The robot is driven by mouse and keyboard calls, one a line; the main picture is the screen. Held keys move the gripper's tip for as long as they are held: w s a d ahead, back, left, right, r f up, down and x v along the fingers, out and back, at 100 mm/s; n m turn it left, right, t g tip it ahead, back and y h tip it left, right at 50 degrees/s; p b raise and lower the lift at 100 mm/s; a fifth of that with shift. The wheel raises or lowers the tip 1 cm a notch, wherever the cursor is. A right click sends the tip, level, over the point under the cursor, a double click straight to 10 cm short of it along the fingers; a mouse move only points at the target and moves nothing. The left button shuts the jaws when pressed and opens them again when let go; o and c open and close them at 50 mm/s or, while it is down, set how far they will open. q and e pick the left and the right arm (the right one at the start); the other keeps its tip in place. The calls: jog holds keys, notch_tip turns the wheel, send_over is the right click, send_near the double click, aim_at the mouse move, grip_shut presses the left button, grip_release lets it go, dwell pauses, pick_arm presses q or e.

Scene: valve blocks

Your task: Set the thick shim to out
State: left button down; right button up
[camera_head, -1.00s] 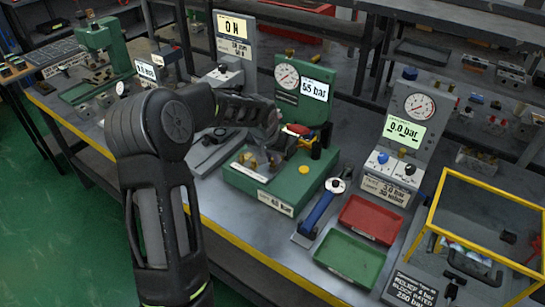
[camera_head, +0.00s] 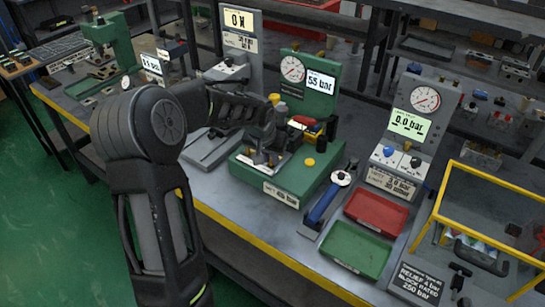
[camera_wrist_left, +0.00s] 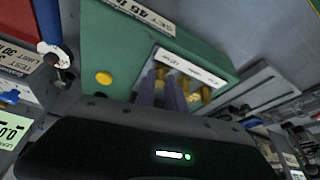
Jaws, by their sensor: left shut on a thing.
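A green test fixture (camera_head: 243,173) with a gauge and a 55 bar display (camera_head: 320,83) stands on the bench. It also shows in the left wrist view (camera_wrist_left: 110,50), with a white labelled plate (camera_wrist_left: 195,69) and gold cylindrical parts (camera_wrist_left: 205,94) on it. My left gripper (camera_head: 262,158) is down at the front of this fixture, over the plate. In the left wrist view its fingers (camera_wrist_left: 170,95) are among the gold parts, shut on a small part mostly hidden between them. I cannot tell from its look whether this is the thick shim. My right gripper is not in view.
A blue-handled tool (camera_head: 323,203), a red tray (camera_head: 376,212) and a green tray (camera_head: 352,249) lie right of the fixture. A 0.0 bar gauge station (camera_head: 411,122) and a yellow frame (camera_head: 497,172) stand farther right. A yellow button (camera_head: 309,162) sits on the fixture.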

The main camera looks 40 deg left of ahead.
pick_arm(q)
jog(key=c, duration=1.4)
grip_release()
jog(key=shift+s+f, duration=0.1)
jog(key=b+v, duration=0.1)
jog(key=v, duration=0.6)
jog(key=shift+s+r, duration=0.15)
jog(key=shift+r, duration=0.2)
jog(key=shift+s, duration=0.1)
